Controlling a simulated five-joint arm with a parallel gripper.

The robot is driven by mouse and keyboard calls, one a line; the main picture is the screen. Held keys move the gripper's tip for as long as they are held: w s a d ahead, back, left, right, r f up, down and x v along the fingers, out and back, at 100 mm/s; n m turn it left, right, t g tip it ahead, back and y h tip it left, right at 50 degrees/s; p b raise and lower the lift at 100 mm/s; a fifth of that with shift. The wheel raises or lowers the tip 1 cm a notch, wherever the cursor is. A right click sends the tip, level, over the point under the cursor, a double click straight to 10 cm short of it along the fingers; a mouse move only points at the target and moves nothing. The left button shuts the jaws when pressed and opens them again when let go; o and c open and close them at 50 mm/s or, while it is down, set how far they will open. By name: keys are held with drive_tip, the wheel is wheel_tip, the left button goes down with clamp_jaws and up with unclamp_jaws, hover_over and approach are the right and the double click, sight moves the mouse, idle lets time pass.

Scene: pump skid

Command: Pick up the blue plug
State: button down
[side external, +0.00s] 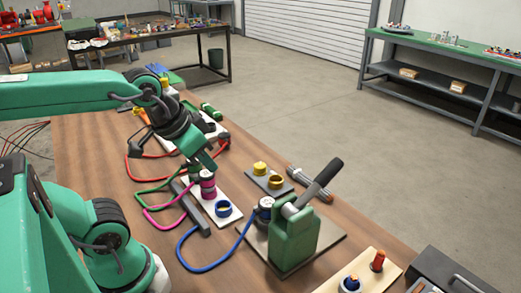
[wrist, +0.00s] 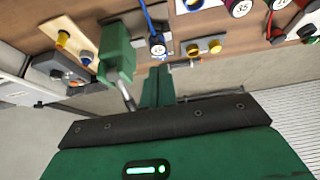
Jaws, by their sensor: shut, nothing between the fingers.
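The blue plug (side external: 265,206) has a pale round top and a blue cable that loops to the left. It stands beside the green hand pump (side external: 293,240), and I cannot tell how it is seated there. In the wrist view the blue plug (wrist: 157,46) shows a labelled end next to the pump (wrist: 117,55). My gripper (side external: 211,163) is shut and empty above the magenta plug (side external: 208,187), left of and apart from the blue plug. Its green fingers (wrist: 157,80) point toward the blue plug in the wrist view.
A white plate carries the magenta plug and an empty blue ring socket (side external: 223,210). A grey plate with yellow rings (side external: 270,182) and a dark cylinder (side external: 314,186) lie behind. The pump's lever (side external: 320,180) sticks up. A wooden board (side external: 362,268) stands at front right.

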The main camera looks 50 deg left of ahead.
drive_tip(key=c, duration=0.7)
unclamp_jaws()
drive_tip(key=shift+w, duration=0.1)
drive_tip(key=m+g, duration=0.2)
drive_tip(key=g, duration=0.3)
hover_over(267, 202)
drive_tip(key=f, duration=1.1)
drive_tip(key=shift+s+f, duration=0.2)
drive_tip(key=shift+s, duration=0.2)
drive_tip(key=shift+w+f+g, duration=0.3)
drive_tip(key=shift+w+f, duration=0.1)
drive_tip(key=shift+f, duration=0.3)
